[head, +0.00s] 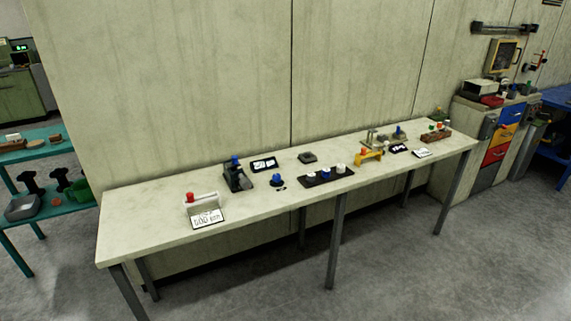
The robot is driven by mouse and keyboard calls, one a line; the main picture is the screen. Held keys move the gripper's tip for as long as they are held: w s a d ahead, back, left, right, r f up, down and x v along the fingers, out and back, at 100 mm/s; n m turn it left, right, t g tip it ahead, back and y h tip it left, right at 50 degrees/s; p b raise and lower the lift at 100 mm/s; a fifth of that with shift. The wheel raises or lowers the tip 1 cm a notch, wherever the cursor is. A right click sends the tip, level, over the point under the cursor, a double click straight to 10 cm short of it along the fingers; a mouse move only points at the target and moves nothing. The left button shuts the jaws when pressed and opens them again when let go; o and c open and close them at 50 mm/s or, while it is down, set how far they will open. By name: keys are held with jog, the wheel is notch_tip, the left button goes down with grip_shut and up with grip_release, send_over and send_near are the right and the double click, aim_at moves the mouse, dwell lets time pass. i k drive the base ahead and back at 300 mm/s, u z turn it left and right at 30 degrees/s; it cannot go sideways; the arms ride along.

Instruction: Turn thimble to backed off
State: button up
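A long pale workbench (150,225) runs along the wall in the head view, with several small devices on it. I cannot tell for certain which part is the thimble. A yellow bracket-shaped device (370,157) with a red part on top stands right of the middle. A grey-white block (203,204) with a red knob (190,197) stands near the left end, behind a sign. The devices are too small to read any thimble setting. My gripper is not in view.
A black device with a blue top (236,176), a blue knob (277,181) and a dark strip with knobs (325,177) share the bench. Teal shelves (60,208) stand left, a cabinet with coloured drawers (497,153) right. The floor (400,270) in front is clear.

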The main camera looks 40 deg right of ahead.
aim_at(245, 183)
jog(key=z, duration=1)
jog(key=k, duration=0.95)
jog(key=i, duration=0.8)
jog(key=z, duration=0.05)
